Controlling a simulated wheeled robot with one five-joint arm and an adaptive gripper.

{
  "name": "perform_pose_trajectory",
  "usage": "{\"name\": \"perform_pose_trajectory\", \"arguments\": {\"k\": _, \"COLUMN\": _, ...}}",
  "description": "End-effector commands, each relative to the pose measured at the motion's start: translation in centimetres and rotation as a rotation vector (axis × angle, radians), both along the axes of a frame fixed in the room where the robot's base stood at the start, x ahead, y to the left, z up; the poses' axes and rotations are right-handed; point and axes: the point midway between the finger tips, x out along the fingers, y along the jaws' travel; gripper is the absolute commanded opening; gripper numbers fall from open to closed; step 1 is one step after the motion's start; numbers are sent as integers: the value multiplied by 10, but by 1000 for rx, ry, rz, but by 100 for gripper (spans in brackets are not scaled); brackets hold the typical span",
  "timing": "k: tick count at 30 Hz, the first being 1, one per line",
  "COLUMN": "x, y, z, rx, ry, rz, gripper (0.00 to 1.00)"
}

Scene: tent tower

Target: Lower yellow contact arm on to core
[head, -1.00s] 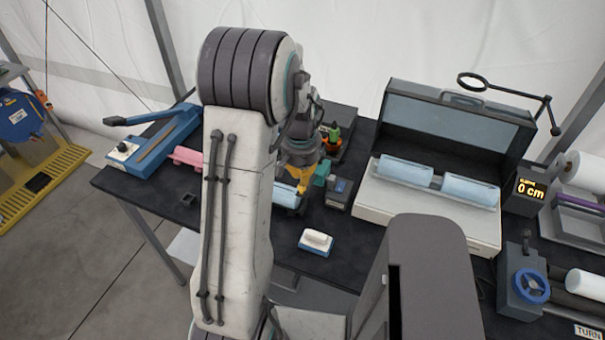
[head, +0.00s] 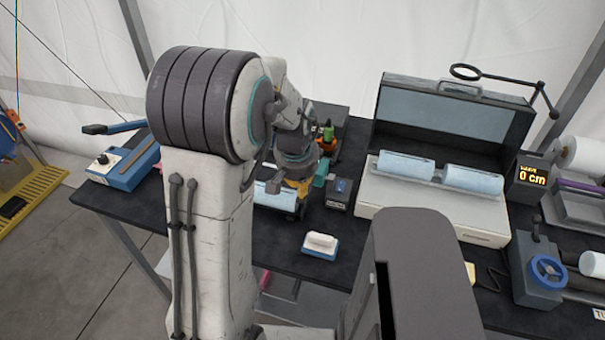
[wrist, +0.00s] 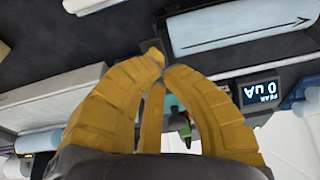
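The core is a light blue cylinder with a black arrow (wrist: 240,24) at the top of the wrist view. In the head view its light blue end (head: 274,196) shows beside and below my gripper (head: 302,186). My gripper's yellow fingers (wrist: 160,66) come together at their tips, close to the core's left end. A small dark yellow piece (wrist: 153,55) lies right at the fingertips; it may be the yellow contact arm. Whether the fingers grip it or only touch it is unclear. The rest of the contact arm is hidden, and I cannot tell whether it touches the core.
A meter reading 0 uA (wrist: 260,92) stands beside the core. A white-topped blue block (head: 320,245) lies on the black table in front. An open case with two light blue rolls (head: 430,212) stands right. A blue sealer (head: 125,163) is left. Table around the block is clear.

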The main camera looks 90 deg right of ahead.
Motion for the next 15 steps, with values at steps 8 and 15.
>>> {"name": "perform_pose_trajectory", "arguments": {"k": 8, "x": 0, "y": 0, "z": 5, "rx": 0, "ry": 0, "rz": 0, "gripper": 0}}
{"name": "perform_pose_trajectory", "arguments": {"k": 15, "x": 0, "y": 0, "z": 14, "rx": 0, "ry": 0, "rz": 0, "gripper": 0}}
